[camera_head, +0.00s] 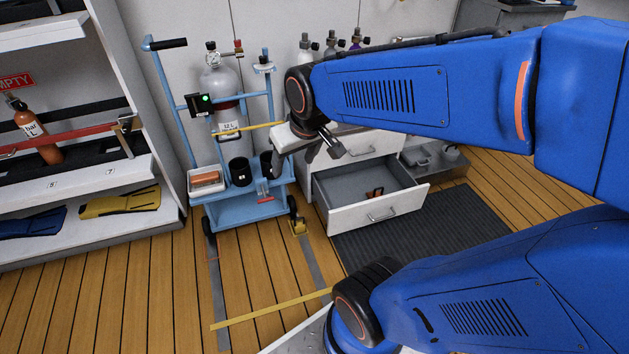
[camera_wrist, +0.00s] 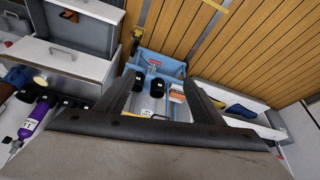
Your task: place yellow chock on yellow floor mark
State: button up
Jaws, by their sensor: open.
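The yellow floor mark (camera_head: 270,312) is a long strip across the planks in front of the cart; part of a yellow strip shows at the top of the wrist view (camera_wrist: 215,4). My gripper (camera_head: 330,148) is open and empty, raised beside the cart above the open drawer. Its two dark fingers (camera_wrist: 162,78) spread over the cart in the wrist view.
The blue cart (camera_head: 245,211) carries a grey cylinder (camera_head: 222,95) and black cups. An open drawer (camera_head: 347,215) holding an orange item juts out at its right, above a dark mat (camera_head: 430,235). A shelf (camera_head: 95,228) with fins stands left. The planks before the cart are clear.

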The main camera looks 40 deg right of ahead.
jog(key=s+a+r, duration=0.1)
jog(key=s+r, duration=0.1)
jog(key=s, duration=0.8)
jog(key=shift+s+a+r, duration=0.25)
